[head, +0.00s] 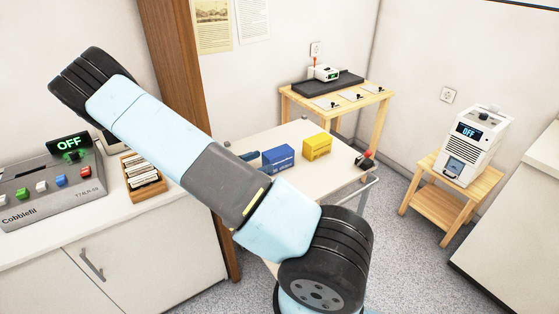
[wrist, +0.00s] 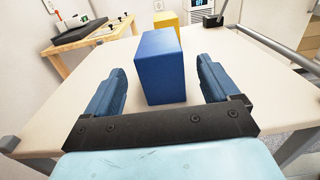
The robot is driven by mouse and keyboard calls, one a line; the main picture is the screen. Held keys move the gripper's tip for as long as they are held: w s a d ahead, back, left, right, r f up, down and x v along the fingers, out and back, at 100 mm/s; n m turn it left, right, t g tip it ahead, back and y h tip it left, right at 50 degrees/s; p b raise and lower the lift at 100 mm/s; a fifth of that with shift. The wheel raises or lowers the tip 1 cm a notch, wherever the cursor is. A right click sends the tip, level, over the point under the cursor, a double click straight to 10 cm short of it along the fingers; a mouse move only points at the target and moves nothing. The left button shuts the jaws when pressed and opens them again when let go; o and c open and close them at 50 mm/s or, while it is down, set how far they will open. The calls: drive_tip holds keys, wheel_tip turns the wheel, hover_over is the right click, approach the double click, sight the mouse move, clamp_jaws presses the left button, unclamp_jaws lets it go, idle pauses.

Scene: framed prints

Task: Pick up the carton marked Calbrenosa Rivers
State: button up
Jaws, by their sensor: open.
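A blue carton (head: 278,159) and a yellow carton (head: 317,147) stand on a white table. Both have small pale print on their sides, too small to read, so I cannot tell which is marked Calbrenosa Rivers. In the wrist view the blue carton (wrist: 160,66) stands upright between and just ahead of the fingers of my gripper (wrist: 158,82). The gripper is open, with a finger on either side of the blue carton and gaps showing. The yellow carton (wrist: 166,19) is partly hidden behind it. In the head view my arm hides most of the gripper.
The white table (head: 318,183) has a metal rail and a red-topped device (head: 365,160) at its right. A wooden table (head: 336,92) stands behind. A white machine (head: 476,145) reading OFF sits on a wooden stand at right. A counter with a grey console (head: 50,188) is at left.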

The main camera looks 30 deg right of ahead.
sight(277, 157)
drive_tip(key=shift+d+f, duration=0.15)
drive_tip(key=shift+d, duration=1.8)
drive_tip(key=shift+d+f, duration=0.15)
drive_tip(key=shift+d, duration=1.75)
drive_tip(key=shift+c, duration=0.2)
drive_tip(key=c, duration=1.2)
